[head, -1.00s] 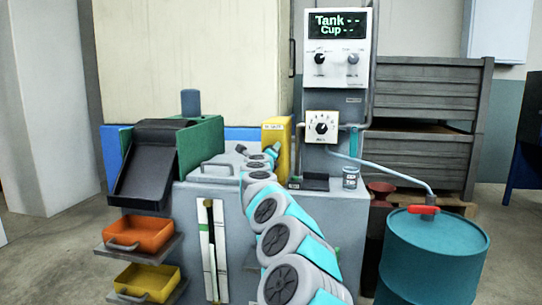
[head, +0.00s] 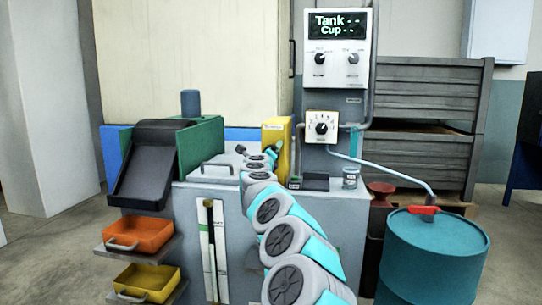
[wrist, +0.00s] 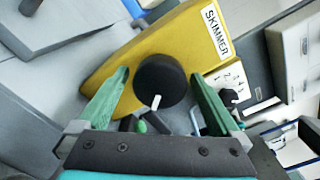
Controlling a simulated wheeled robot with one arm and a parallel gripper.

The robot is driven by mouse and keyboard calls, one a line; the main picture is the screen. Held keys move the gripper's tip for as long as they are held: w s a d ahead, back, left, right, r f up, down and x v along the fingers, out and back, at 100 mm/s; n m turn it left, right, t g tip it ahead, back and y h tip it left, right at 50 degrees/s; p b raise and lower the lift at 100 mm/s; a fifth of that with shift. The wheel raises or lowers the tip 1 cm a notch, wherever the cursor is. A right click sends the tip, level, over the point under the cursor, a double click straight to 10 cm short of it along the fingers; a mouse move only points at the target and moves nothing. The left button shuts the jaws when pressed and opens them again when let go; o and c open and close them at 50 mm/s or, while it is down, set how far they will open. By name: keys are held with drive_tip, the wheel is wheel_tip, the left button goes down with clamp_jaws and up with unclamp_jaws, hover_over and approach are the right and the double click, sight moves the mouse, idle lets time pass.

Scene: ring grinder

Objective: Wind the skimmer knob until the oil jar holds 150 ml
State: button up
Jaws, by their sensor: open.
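The yellow skimmer housing (wrist: 135,55) carries a "SKIMMER" label and a round black knob (wrist: 158,80) with a white pointer mark. In the head view the housing (head: 284,128) stands on the grey machine top, its knob hidden. My gripper (wrist: 160,75) is open, with one green finger on each side of the knob; I cannot tell whether either touches it. In the head view my gripper (head: 272,150) is beside the housing, partly hidden by the arm. A small clear jar (head: 350,178), apparently the oil jar, stands at the cabinet's right corner; its level is unreadable.
A display panel (head: 337,25) reads "Tank --" and "Cup --". A dial box (head: 321,127) is below it. A teal drum (head: 432,255) stands at right. Orange (head: 138,236) and yellow (head: 147,281) trays and a black chute (head: 150,170) are at left.

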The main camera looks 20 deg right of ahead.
drive_tip(key=shift+s+a+f+b, duration=0.1)
drive_tip(key=shift+s+a+b, duration=0.2)
drive_tip(key=shift+s+a, duration=0.2)
drive_tip(key=b+v, duration=0.1)
drive_tip(key=v, duration=0.5)
idle(0.8)
